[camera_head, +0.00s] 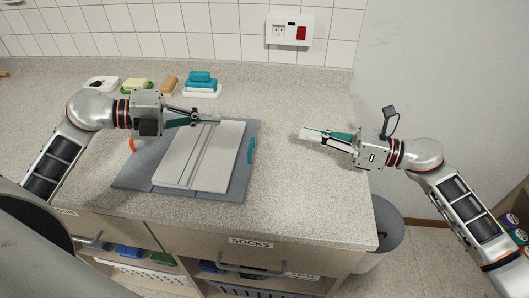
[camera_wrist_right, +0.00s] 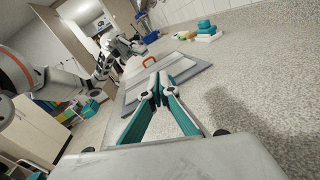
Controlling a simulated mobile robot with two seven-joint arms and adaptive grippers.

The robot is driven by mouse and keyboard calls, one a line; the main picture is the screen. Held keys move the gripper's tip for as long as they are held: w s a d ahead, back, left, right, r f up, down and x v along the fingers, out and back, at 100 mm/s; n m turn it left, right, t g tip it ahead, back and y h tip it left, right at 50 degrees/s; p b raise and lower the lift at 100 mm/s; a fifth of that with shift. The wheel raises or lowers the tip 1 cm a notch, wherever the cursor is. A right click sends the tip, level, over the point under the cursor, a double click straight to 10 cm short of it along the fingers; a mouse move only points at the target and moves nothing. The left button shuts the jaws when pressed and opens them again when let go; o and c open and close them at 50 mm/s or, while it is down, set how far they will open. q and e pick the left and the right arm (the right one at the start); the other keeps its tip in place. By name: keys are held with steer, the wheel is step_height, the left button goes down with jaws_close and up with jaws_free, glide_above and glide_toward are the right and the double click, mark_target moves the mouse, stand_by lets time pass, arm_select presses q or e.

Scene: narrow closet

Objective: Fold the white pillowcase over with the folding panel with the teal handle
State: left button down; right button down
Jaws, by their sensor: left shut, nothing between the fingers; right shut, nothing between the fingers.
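The white pillowcase (camera_head: 203,155) lies flat on the grey-blue folding board (camera_head: 130,182) on the counter, with lines running along its length. The teal handle (camera_head: 252,150) stands at the board's right edge. An orange handle (camera_head: 133,146) is at the left edge and shows in the right wrist view (camera_wrist_right: 149,62). My left gripper (camera_head: 217,118) is shut and empty above the board's far edge. My right gripper (camera_head: 301,134) is shut and empty, right of the teal handle and apart from it. In the right wrist view its fingers (camera_wrist_right: 158,88) hide part of the board.
The counter right of the board is clear. A drawer labelled SOCKS (camera_head: 250,243) is below the front edge. A grey bin (camera_head: 385,235) stands at right.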

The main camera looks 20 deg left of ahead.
mark_target(264, 162)
steer(key=n+g+h, duration=0.1)
steer(key=s+a+f+n+g+h, duration=0.1)
steer(key=n, duration=0.1)
steer(key=shift+s+f+n, duration=0.15)
steer(key=shift+f+n, duration=0.1)
steer(key=shift+n, duration=0.05)
steer(key=shift+s+f+n+g+h, duration=0.2)
steer(key=shift+f+n+h, duration=0.15)
steer(key=shift+n+h, duration=0.15)
steer(key=shift+s+f+n+g+h, duration=0.1)
steer(key=shift+f+n+g+h, duration=0.15)
steer(key=shift+n+h, duration=0.2)
steer(key=x, duration=0.9)
steer(key=shift+a+f, duration=0.25)
steer(key=shift+a, duration=0.05)
steer(key=shift+r, duration=0.1)
steer(key=shift+s+a+r, duration=0.15)
steer(key=shift+a+r, duration=0.1)
steer(key=shift+r, duration=0.4)
arm_select(q)
steer(key=c, duration=2.2)
jaws_free()
